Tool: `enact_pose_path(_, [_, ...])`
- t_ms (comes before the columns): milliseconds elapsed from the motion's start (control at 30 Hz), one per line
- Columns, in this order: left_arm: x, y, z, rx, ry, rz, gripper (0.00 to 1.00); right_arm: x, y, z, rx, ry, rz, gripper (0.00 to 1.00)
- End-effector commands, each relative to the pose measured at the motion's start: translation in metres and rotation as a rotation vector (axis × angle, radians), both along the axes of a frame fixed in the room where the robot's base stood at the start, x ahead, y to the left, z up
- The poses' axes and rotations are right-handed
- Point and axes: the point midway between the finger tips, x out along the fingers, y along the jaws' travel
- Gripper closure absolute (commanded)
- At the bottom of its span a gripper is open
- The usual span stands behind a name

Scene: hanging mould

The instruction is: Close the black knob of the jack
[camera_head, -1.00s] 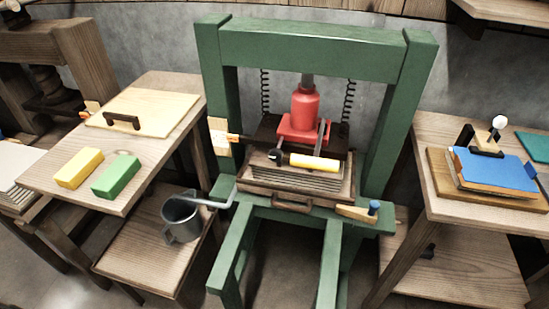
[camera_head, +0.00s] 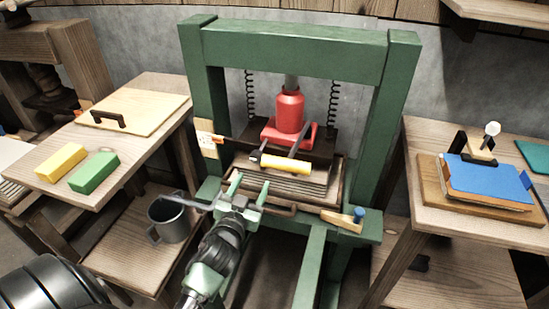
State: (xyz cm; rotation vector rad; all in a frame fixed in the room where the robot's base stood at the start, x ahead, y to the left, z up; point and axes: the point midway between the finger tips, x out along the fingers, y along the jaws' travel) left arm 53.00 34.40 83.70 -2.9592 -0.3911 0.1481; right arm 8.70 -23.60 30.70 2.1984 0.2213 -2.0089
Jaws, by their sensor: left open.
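The red bottle-shaped jack (camera_head: 289,110) stands upright in the green press frame, on a dark plate above the layered stack. In front of it lies a yellow cylinder (camera_head: 284,164) with a black end piece (camera_head: 255,158) at its left. I cannot tell whether that piece is the jack's knob. A grey bar slants up from near the cylinder toward the jack. My left gripper (camera_head: 248,187) is open and empty, its two green fingers pointing up the picture, in front of and below the black piece, apart from it in the picture. My right gripper is out of view.
The green press frame (camera_head: 295,48) surrounds the jack with posts on both sides. A grey metal jug (camera_head: 170,220) stands on the low left shelf. Side tables flank the press.

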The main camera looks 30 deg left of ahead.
Motion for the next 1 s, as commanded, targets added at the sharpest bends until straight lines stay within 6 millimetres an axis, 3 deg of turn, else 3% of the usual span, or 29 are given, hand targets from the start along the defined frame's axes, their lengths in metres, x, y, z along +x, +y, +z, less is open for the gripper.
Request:
enact_pose_path(33, [-0.001, 0.003, 0.019, 0.008, -0.037, 0.008, 0.42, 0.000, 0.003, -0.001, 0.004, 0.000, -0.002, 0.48])
enact_pose_path(167, [0.001, 0.008, 0.040, 0.017, -0.077, 0.018, 0.42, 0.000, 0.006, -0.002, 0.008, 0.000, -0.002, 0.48])
enact_pose_path(600, [0.061, 0.024, 0.039, 0.017, -0.078, 0.016, 0.42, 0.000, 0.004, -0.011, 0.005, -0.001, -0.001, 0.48])
enact_pose_path(1000, [0.072, 0.028, 0.039, 0.015, -0.076, 0.017, 0.42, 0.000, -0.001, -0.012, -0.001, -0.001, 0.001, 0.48])
